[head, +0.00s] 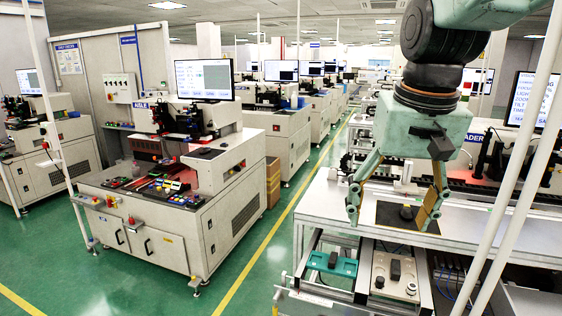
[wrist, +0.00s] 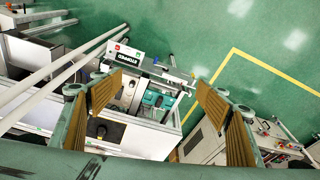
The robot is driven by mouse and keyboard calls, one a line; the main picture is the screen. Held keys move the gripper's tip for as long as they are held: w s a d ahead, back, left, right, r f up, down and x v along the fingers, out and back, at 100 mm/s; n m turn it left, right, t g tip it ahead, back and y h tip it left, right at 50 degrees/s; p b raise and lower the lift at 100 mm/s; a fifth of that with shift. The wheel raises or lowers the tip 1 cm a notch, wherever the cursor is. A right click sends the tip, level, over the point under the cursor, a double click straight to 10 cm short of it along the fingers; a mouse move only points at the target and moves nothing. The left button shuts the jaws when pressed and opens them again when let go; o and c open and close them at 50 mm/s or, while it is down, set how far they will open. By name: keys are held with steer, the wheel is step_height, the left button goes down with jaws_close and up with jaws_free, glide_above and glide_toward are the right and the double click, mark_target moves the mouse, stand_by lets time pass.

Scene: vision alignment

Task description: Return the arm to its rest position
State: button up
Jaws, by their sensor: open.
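My gripper (head: 392,212) hangs from my teal arm at the right of the head view, with its fingers pointing down. It is open, and nothing shows between its fingers. It is above the front part of a white workbench (head: 322,207), over a dark mat (head: 385,217) with a small dark part on it. In the wrist view the two brown-padded fingers (wrist: 160,95) stand wide apart, with the bench and green floor beyond them.
A teal fixture (head: 332,264) and a beige fixture plate (head: 396,277) sit in a frame in front of the bench. White poles (head: 500,170) rise at the right. A machine (head: 185,190) stands at the left across a clear green aisle (head: 262,245).

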steer(key=s+f+n+t, duration=0.1)
steer(key=s+f, duration=0.1)
steer(key=s, duration=2.2)
steer(key=shift+f, duration=0.3)
